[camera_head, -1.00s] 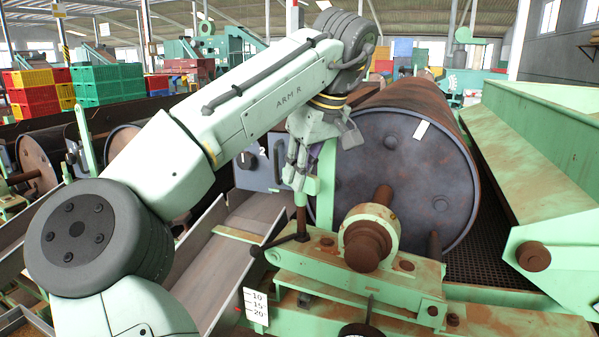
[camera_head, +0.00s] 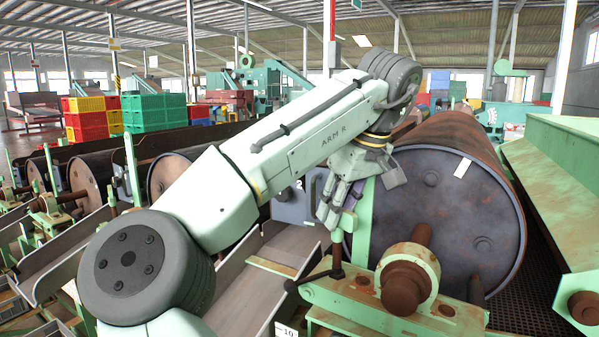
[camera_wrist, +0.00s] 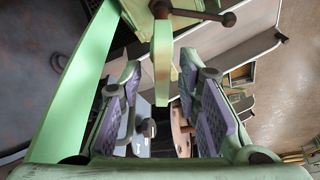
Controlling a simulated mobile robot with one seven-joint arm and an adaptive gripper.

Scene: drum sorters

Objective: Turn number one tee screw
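A tee screw (camera_head: 337,247) with a dark upright shaft and a crossbar ending in a dark ball stands on the green frame, left of the rusty shaft hub. Its crossbar (camera_wrist: 192,14) also shows at the top of the wrist view, with the ball at its right end. I see no number on the screw itself. My gripper (camera_head: 328,214) points down just above the screw's top, apart from it. In the wrist view my gripper (camera_wrist: 164,105) has its purple-padded fingers wide apart with nothing held; a green bar (camera_wrist: 162,62) shows beyond the gap.
A large rusty drum (camera_head: 435,215) stands close to the right of my gripper, with a green upright (camera_head: 363,222) between. A grey panel (camera_head: 290,208) marked 2 is behind. A grey chute (camera_head: 265,275) lies lower left. A green hopper (camera_head: 555,200) is far right.

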